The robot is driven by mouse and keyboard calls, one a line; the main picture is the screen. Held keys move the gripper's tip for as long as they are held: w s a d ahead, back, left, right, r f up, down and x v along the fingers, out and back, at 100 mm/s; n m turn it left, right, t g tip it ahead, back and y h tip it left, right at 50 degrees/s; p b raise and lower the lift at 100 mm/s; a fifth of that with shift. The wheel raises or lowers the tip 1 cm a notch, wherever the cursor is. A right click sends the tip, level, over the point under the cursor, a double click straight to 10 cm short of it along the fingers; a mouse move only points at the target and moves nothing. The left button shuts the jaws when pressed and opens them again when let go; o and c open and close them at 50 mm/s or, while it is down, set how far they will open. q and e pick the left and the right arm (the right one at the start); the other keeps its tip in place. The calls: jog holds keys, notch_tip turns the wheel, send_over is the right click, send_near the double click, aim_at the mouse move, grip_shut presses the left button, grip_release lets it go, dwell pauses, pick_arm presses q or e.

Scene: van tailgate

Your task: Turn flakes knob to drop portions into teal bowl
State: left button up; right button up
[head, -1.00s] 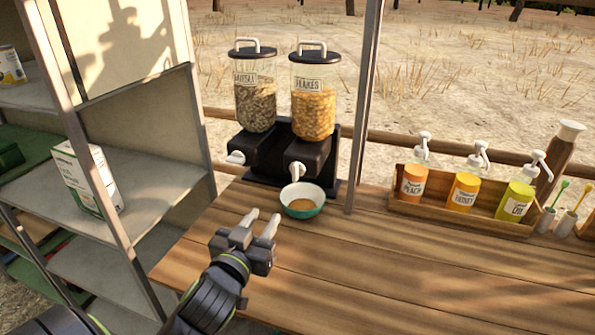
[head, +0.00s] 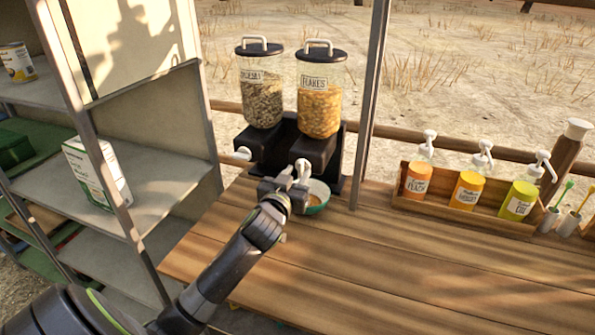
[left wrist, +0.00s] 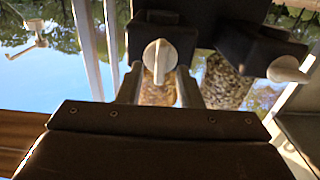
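The flakes dispenser (head: 319,105), a clear canister with a black lid, stands right of a second canister of darker food. Its white knob (head: 303,166) is at the front of the black base. My left gripper (head: 290,174) is at this knob. In the left wrist view the knob (left wrist: 160,56) sits between the two fingers of the gripper (left wrist: 159,86), with gaps showing, so it is open. The teal bowl (head: 320,207) stands under the flakes outlet, holding some brown contents; my gripper hides its left part. My right gripper is not in view.
The other canister (head: 261,100) has its own white knob (head: 242,154) to the left. A thin post (head: 368,110) rises right of the dispenser. A wooden rack (head: 447,205) with pump bottles stands farther right. Grey shelves (head: 165,192) are at left. The front counter is clear.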

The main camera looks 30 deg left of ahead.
pick_arm(q)
jog(key=shift+w+a, duration=0.15)
jog(key=shift+w, duration=0.4)
jog(key=shift+c, duration=0.4)
grip_shut()
